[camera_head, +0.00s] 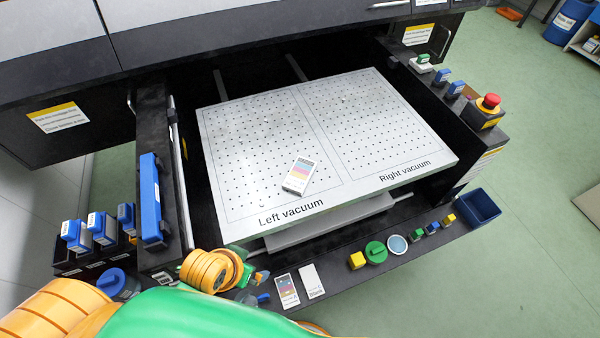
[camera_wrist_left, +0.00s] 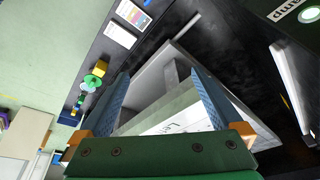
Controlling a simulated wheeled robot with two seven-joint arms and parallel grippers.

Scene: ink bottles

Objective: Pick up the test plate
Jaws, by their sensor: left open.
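A small white plate with coloured stripes (camera_head: 299,176) lies flat on the left half of the perforated vacuum table (camera_head: 400,183). A second striped plate (camera_head: 287,291) lies on the black front ledge beside a plain white plate (camera_head: 312,281). Both ledge plates also show at the top of the wrist view, the striped one (camera_wrist_left: 133,14) and the plain one (camera_wrist_left: 120,36). I cannot tell which is the test plate. My left gripper (camera_wrist_left: 160,73) is open and empty, its blue fingers apart above the table's front edge area. In the head view my arm largely hides it. My right gripper is not seen.
Several small items stand on the front ledge, including a yellow block (camera_head: 357,260) and a green round cap (camera_head: 375,252). A blue bin (camera_head: 478,207) hangs at the right. Blue ink bottles (camera_head: 102,228) stand at the left. A red emergency button (camera_head: 490,102) is at the right.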

